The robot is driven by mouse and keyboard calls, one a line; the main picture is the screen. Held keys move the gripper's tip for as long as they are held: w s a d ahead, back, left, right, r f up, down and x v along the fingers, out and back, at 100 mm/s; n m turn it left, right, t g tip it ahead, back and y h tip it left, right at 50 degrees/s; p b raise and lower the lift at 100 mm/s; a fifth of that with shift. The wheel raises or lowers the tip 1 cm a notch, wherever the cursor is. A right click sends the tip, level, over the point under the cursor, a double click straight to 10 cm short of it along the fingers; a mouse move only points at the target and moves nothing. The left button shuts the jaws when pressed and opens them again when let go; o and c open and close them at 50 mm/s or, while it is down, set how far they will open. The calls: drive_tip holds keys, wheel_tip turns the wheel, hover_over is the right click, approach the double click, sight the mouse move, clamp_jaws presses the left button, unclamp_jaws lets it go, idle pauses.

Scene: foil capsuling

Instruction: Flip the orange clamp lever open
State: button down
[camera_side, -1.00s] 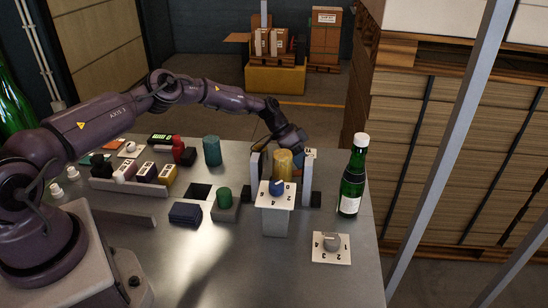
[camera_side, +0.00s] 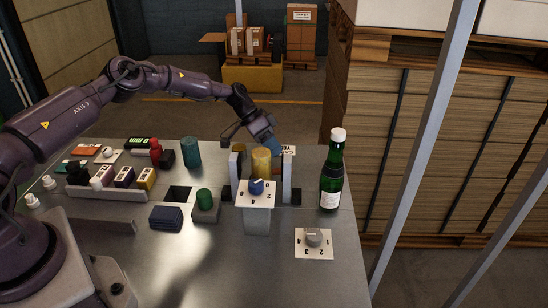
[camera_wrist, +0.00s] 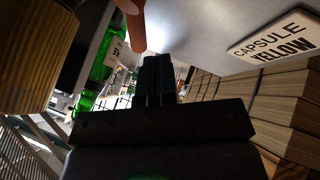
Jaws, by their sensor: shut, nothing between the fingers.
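The orange-brown lever (camera_wrist: 134,22) shows in the wrist view as a rounded bar hanging in from the top edge. My gripper (camera_wrist: 157,62) is shut and empty, its dark fingertips just right of the lever's lower end. I cannot tell whether they touch. In the side view my gripper (camera_side: 271,148) is behind the clamp, near its right upright plate (camera_side: 287,178). The gold cylinder (camera_side: 261,163) stands between the clamp's two upright plates, and shows large at the left of the wrist view (camera_wrist: 25,50).
A green bottle (camera_side: 332,175) stands close to the right of the clamp. A "CAPSULE YELLOW" sign (camera_wrist: 272,35) is at the right in the wrist view. A blue knob (camera_side: 256,187) is in front of the clamp, and a grey dial (camera_side: 314,237) nearer. The front table is largely clear.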

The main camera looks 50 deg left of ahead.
drive_tip(key=v, duration=0.8)
drive_tip(key=shift+a+r, duration=0.2)
drive_tip(key=shift+r, duration=0.15)
drive_tip(key=shift+s, duration=0.1)
drive_tip(key=s+d+r+n+t+y, duration=0.1)
drive_tip(key=s+d+r+y, duration=0.1)
drive_tip(key=s+d+r, duration=0.2)
drive_tip(key=s+d+r+n+t+y, duration=0.1)
drive_tip(key=s+d+r, duration=0.4)
drive_tip(key=s+r, duration=0.6)
drive_tip(key=s+d+r+n+y, duration=0.3)
drive_tip(key=s+r, duration=0.4)
drive_tip(key=s, duration=1.3)
drive_tip(key=shift+d+r+t+y, duration=0.4)
drive_tip(key=shift+d+y, duration=0.3)
drive_tip(key=shift+y, duration=0.1)
